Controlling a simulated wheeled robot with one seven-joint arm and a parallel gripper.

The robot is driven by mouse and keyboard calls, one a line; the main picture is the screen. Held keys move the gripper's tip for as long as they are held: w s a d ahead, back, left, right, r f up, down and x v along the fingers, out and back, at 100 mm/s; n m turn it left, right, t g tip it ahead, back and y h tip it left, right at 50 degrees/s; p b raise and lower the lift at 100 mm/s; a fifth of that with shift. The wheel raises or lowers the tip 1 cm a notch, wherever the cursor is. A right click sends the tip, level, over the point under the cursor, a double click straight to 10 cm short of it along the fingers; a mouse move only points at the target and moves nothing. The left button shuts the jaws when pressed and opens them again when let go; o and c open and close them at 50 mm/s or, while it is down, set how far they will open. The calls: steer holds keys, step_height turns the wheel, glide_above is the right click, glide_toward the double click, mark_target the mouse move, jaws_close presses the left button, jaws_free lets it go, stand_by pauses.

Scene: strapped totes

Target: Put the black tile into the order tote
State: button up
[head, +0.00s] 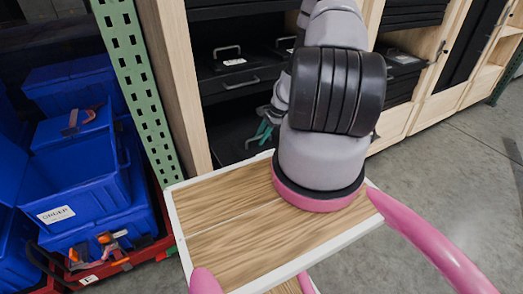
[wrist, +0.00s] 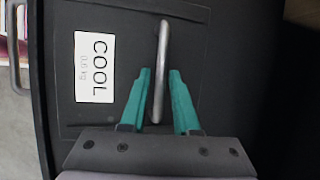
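The black tile (wrist: 120,40) lies flat beneath my gripper in the wrist view, with a white label reading COOL 0.6 kg and an upright metal bar handle (wrist: 162,50). My gripper (wrist: 160,74) is open, its two teal fingers on either side of the handle with a narrow gap visible. In the head view my gripper (head: 263,132) reaches into the dark lower shelf area, partly hidden by my arm. The blue order tote (head: 90,185), labelled ORDER, stands open at the left; its floor is mostly hidden.
A green perforated post (head: 132,75) stands between the totes and the wooden cabinet (head: 178,80). Another black handled piece (head: 240,60) sits on the shelf above my gripper. Floor (head: 430,190) at right is clear.

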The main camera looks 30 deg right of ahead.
jaws_close()
stand_by(1.4)
